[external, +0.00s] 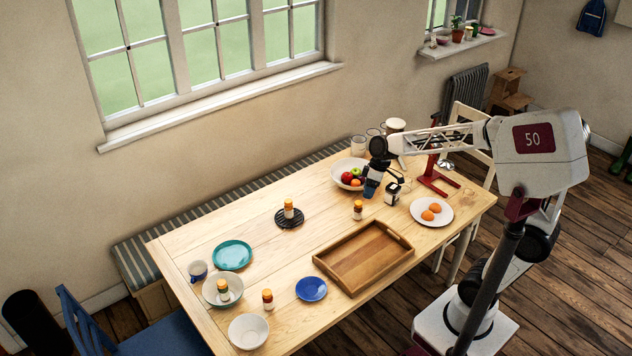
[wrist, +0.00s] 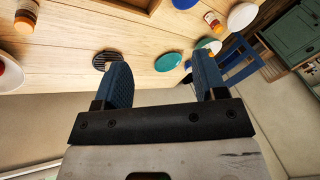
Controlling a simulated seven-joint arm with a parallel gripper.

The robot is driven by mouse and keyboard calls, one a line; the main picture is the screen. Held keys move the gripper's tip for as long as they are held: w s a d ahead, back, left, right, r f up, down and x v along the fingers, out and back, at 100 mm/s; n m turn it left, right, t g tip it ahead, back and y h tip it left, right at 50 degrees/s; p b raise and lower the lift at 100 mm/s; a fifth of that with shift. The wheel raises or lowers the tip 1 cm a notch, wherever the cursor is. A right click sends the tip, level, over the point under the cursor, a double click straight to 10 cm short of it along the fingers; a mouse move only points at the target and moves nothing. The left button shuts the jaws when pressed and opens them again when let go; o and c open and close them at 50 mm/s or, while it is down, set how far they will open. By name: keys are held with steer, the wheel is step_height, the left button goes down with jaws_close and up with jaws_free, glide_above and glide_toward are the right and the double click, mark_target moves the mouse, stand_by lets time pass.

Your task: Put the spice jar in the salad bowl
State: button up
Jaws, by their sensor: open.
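Several spice jars with orange caps show in the external view. An empty white bowl (external: 249,331) stands at the near corner, and a wide white bowl (external: 339,166) holds fruit. I cannot tell which is the salad bowl. My gripper (external: 372,189) is open and empty beside the fruit bowl; its blue fingers also show in the wrist view (wrist: 163,75).
A teal plate (external: 232,254), a mug (external: 198,270) and a blue plate (external: 311,289) are at left. Bare wood lies between trivet and tray.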

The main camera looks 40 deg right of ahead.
steer(key=s+d+f+m+t+h, duration=0.1)
steer(key=s+d+m+h, duration=0.3)
steer(key=s+d, duration=1.2)
steer(key=s+m+t, duration=0.1)
steer(key=s+m, duration=0.2)
steer(key=m, duration=0.1)
steer(key=shift+s+d+f+t+h, duration=0.15)
steer(key=shift+s+f+t+h, duration=0.15)
steer(key=shift+h, duration=0.1)
